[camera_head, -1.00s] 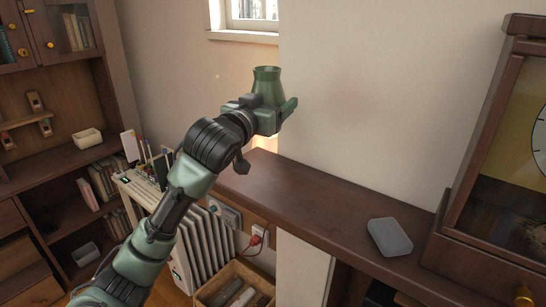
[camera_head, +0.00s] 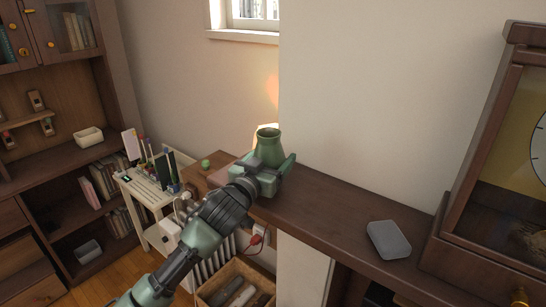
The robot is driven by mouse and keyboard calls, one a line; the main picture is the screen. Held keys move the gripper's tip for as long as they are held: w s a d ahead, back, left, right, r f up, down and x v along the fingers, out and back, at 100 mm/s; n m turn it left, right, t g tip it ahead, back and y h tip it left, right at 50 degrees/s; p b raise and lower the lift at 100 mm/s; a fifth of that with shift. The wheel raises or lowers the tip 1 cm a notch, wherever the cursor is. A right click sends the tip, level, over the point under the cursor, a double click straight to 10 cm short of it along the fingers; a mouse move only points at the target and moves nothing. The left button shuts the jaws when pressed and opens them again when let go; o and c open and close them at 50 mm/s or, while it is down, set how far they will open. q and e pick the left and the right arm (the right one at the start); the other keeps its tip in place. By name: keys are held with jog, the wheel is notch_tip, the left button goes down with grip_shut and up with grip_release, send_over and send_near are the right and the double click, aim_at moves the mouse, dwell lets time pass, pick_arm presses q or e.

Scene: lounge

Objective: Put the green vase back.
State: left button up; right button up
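The green vase (camera_head: 269,147) is upright, with its flared mouth at the top. My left gripper (camera_head: 276,172) is around the vase's lower part, with a finger showing on its right side, and appears shut on it. The gripper hides the vase's base. Vase and gripper are over the left end of the dark wooden shelf top (camera_head: 325,207), close to the wall. I cannot tell whether the base touches the wood. My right gripper is not in view.
A grey rounded box (camera_head: 389,239) lies on the shelf top, and a wooden clock case (camera_head: 462,217) stands at its right end. The wood between vase and box is clear. A white rack (camera_head: 149,192) and a wooden crate (camera_head: 229,275) are at lower left.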

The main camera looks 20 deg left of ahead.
pick_arm(q)
jog(key=o, duration=1.9)
jog(key=shift+s, duration=0.15)
jog(key=s+b, duration=0.1)
jog(key=s, duration=0.2)
jog(key=s+a, duration=0.1)
jog(key=s, duration=0.3)
jog(key=s+b, duration=0.1)
jog(key=s, duration=0.2)
jog(key=shift+s+a+b, duration=0.15)
jog(key=shift+s+b, duration=0.1)
jog(key=shift+b, duration=0.05)
jog(key=shift+s+a, duration=0.1)
jog(key=shift+s, duration=0.55)
